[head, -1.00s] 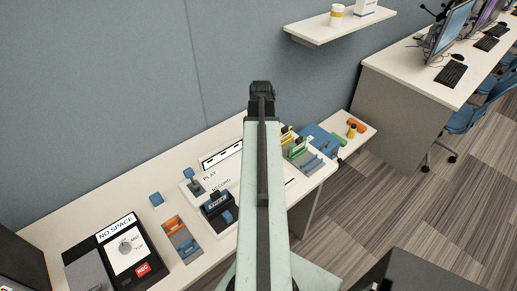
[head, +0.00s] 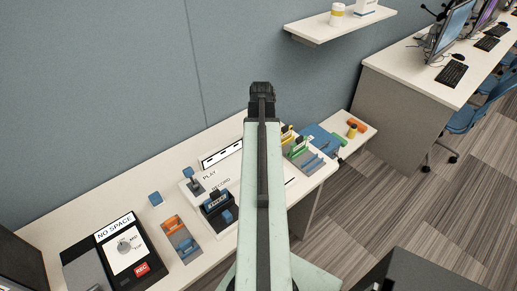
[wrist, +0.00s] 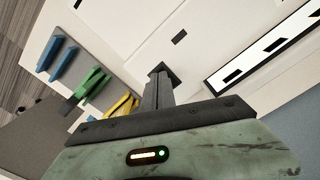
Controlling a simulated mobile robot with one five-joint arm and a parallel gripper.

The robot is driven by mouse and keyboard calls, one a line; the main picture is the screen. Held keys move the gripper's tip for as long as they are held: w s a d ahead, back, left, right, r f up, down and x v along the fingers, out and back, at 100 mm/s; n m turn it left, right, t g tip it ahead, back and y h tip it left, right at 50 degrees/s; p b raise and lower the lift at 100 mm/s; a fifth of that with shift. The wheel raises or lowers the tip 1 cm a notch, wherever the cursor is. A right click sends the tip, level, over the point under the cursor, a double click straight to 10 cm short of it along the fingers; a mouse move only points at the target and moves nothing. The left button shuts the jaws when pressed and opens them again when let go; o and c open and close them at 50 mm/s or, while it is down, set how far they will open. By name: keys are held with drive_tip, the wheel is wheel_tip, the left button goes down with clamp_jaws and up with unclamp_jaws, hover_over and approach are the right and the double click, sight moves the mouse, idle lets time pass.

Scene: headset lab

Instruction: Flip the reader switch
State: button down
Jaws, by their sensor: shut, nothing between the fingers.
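My gripper (head: 262,90) is shut and empty at the far end of my raised arm. In the wrist view the closed fingertips (wrist: 159,72) are over a white panel. In the head view a white board (head: 236,176) marked PLAY and RECORD lies on the bench, partly hidden by my arm. A blue-topped lever (head: 191,178) stands at PLAY, left of my arm. A black device with blue parts (head: 217,208) sits at RECORD. Neither carries a legible "reader" label, so I cannot tell which is the reader switch.
A NO SPACE panel (head: 126,252) with a dial and red REC button lies front left. Orange and blue blocks (head: 178,238) sit in a tray beside it. Coloured cards in holders (head: 299,152) stand right of my arm. A wall shelf (head: 340,24) hangs above.

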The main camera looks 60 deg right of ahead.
drive_tip(key=shift+f+b, duration=0.35)
drive_tip(key=shift+f, duration=0.1)
drive_tip(key=shift+r, duration=0.1)
wheel_tip(320, 180, up, 7)
drive_tip(key=p, duration=0.7)
idle(0.3)
